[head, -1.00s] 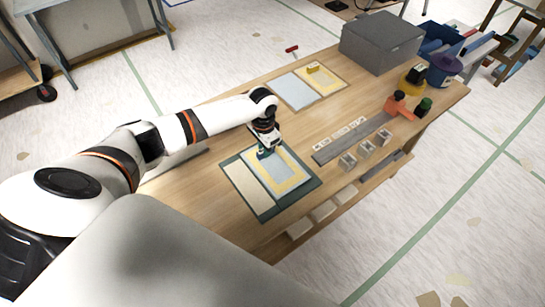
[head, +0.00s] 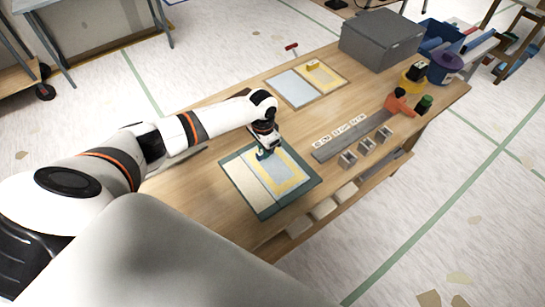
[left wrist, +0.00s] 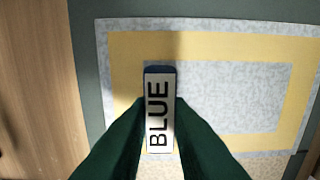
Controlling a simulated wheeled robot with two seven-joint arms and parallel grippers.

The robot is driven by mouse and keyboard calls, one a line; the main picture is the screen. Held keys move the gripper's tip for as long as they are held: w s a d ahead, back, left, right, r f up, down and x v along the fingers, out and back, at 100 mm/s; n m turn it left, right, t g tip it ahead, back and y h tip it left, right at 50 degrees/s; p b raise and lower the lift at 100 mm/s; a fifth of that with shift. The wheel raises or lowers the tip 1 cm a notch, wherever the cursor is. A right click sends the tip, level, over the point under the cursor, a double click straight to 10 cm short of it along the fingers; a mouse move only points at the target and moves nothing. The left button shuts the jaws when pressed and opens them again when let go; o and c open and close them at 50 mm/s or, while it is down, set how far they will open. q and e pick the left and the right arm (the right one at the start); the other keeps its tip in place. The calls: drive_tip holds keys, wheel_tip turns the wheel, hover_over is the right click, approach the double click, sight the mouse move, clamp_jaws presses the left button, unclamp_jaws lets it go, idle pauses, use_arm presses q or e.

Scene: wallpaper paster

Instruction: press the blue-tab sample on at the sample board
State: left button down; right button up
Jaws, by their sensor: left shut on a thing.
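My left gripper (head: 264,153) is low over the upper part of the green-edged board (head: 267,211) on the wooden table. In the left wrist view, its dark fingers are shut on the blue tab (left wrist: 159,88), a pale block lettered BLUE with a blue end. Under it is a speckled grey sheet with a yellow frame (left wrist: 215,46); the same sheet with a yellow frame (head: 291,186) shows in the head view. I cannot tell whether the tab is joined to this sheet. My right gripper is out of view.
A second board with a yellow-framed panel (head: 326,80) lies at the back, near a grey box (head: 381,40). A grey strip (head: 350,136), small grey blocks (head: 364,147) and an orange tool (head: 398,103) are to the right.

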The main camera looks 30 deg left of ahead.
use_arm(q)
drive_tip(key=shift+s+f+p, duration=0.1)
drive_tip(key=shift+p, duration=0.2)
idle(0.9)
drive_tip(key=c, duration=1.3)
unclamp_jaws()
drive_tip(key=shift+o, duration=0.2)
wheel_tip(320, 180, up, 12)
drive_tip(key=shift+b, duration=0.3)
